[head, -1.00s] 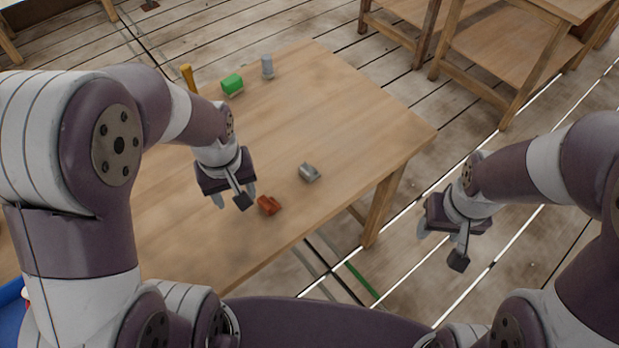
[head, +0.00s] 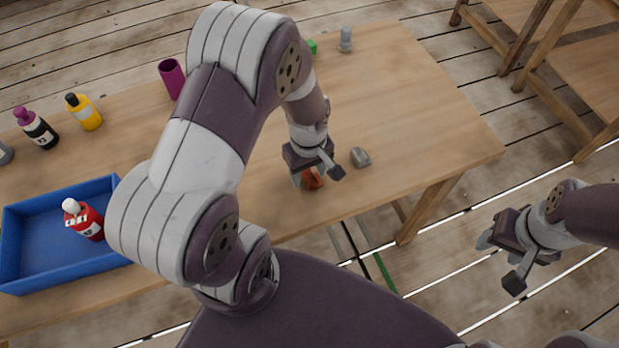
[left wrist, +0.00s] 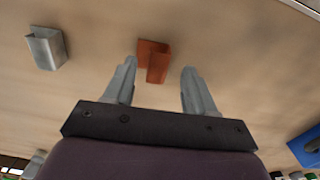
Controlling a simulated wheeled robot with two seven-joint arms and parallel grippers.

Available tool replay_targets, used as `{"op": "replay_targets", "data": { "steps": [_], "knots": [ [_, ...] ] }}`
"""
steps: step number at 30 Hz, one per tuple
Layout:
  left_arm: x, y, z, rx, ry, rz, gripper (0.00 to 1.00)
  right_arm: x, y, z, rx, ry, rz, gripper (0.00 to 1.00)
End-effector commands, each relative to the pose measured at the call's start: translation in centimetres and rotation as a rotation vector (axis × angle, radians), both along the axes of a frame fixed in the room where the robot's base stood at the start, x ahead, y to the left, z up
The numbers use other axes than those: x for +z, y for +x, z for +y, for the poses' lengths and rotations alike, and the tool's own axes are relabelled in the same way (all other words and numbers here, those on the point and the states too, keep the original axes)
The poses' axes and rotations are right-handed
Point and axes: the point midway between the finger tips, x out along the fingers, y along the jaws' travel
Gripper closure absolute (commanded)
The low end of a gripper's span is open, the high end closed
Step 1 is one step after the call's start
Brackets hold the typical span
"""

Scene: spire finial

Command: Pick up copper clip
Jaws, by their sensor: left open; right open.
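The copper clip (head: 313,179) is a small orange-brown channel-shaped piece lying on the wooden table near its front edge. In the head view my left gripper (head: 314,180) is above it and partly covers it. In the left wrist view the clip (left wrist: 154,60) lies just beyond my fingertips, in line with the gap between them. My left gripper (left wrist: 157,75) is open and empty. My right gripper (head: 497,262) is open and empty, off the table to the right.
A grey metal clip (head: 360,157) lies right of the copper clip; it also shows in the left wrist view (left wrist: 46,48). A blue tray (head: 60,190) holding a red bottle (head: 84,222) is at the left. A purple cup (head: 172,78) and a grey cylinder (head: 346,40) stand farther back.

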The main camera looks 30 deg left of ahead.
Motion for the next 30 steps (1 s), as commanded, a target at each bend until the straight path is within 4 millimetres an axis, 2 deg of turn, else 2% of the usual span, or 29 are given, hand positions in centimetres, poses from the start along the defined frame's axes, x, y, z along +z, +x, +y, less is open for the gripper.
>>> {"op": "replay_targets", "data": {
  "steps": [3, 10, 15, 25, 30],
  "knots": [
    [-1.5, 0.0, 0.0, -0.001, 0.000, 0.001, 0.45, -0.2, 0.0, 0.0, 0.000, 0.000, 0.000, 0.47],
    [-1.7, 0.0, -0.1, -0.002, 0.000, -0.001, 0.45, -0.2, 0.0, 0.0, 0.000, 0.000, 0.000, 0.47],
    [-1.7, 0.0, -0.1, -0.002, 0.000, -0.001, 1.00, -0.2, 0.0, 0.0, 0.000, 0.000, 0.000, 0.47],
    [-1.5, 0.0, -0.1, -0.002, 0.000, -0.001, 1.00, -0.1, 0.0, 0.0, 0.000, 0.000, 0.000, 0.47],
    [0.2, 0.1, 0.0, -0.002, 0.001, -0.004, 1.00, 0.0, 0.0, 0.0, 0.000, 0.000, 0.000, 0.47]
  ]
}}
